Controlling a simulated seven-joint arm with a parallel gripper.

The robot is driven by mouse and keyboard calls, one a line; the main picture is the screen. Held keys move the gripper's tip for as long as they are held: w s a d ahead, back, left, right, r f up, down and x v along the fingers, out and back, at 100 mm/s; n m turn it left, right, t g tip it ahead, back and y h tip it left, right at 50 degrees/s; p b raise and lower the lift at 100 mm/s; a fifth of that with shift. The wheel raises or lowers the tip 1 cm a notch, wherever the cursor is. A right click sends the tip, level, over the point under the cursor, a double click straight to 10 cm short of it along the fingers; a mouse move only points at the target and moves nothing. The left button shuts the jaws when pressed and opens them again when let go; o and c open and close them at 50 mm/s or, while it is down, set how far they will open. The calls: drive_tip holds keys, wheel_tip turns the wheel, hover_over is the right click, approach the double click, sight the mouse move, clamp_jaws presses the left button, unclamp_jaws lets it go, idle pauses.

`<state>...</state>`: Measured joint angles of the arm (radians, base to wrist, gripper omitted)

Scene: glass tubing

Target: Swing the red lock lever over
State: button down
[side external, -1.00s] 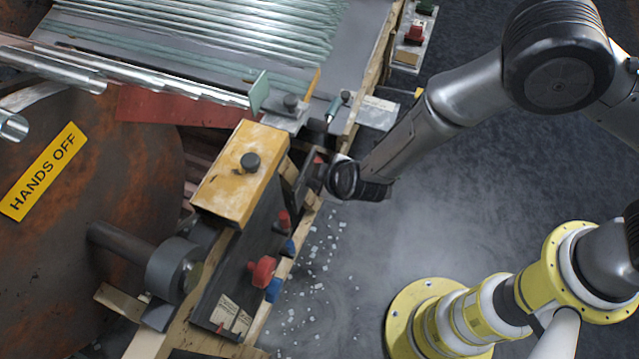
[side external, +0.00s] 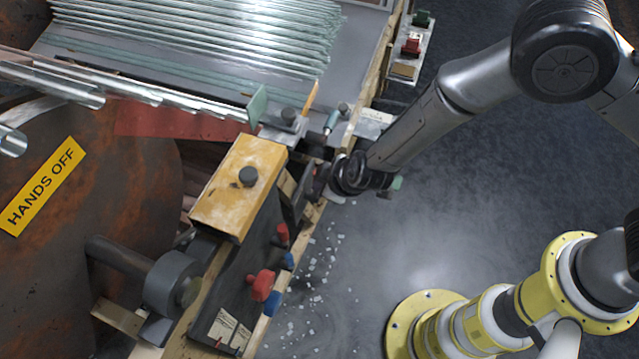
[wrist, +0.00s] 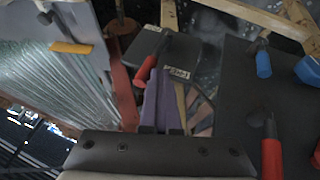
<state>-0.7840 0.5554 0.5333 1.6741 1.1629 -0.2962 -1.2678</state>
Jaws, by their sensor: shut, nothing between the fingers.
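In the wrist view a red lever (wrist: 147,70) stands on a dark block with a small pale label, just beyond my gripper (wrist: 162,128). My gripper is shut and empty; its dark hand fills the lower middle. I cannot tell whether it touches the lever. Another red lever (wrist: 271,150) stands on the dark panel at right. In the side view my gripper (side external: 314,186) is at the upper end of the dark panel, beside the yellow box, and hides what lies behind it. Two red handles show there, an upper one (side external: 282,234) and a lower one (side external: 263,285).
A yellow box (side external: 225,200) with a black knob stands left of my gripper. Blue handles (side external: 289,261) line the panel edge. Glass tubes (side external: 200,35) lie at upper left. A rusty drum (side external: 110,220) carries a HANDS OFF sign.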

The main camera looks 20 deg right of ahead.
drive_tip(key=shift+w+d, duration=0.15)
drive_tip(key=w+d+f+m+g+y, duration=0.3)
drive_tip(key=w+d+f+g+y, duration=0.3)
drive_tip(key=w+d+g+y, duration=0.2)
drive_tip(key=shift+w+d+f+y, duration=0.25)
drive_tip(key=shift+w+d+y, duration=0.2)
drive_tip(key=shift+y, duration=0.15)
idle(1.5)
drive_tip(key=shift+f+m, duration=0.2)
drive_tip(key=shift+m, duration=0.1)
drive_tip(key=shift+s, duration=0.1)
drive_tip(key=a+r+v, duration=0.1)
drive_tip(key=r+v, duration=0.1)
drive_tip(key=v, duration=1)
drive_tip(key=shift+s+r, duration=0.3)
drive_tip(key=shift+r, duration=0.1)
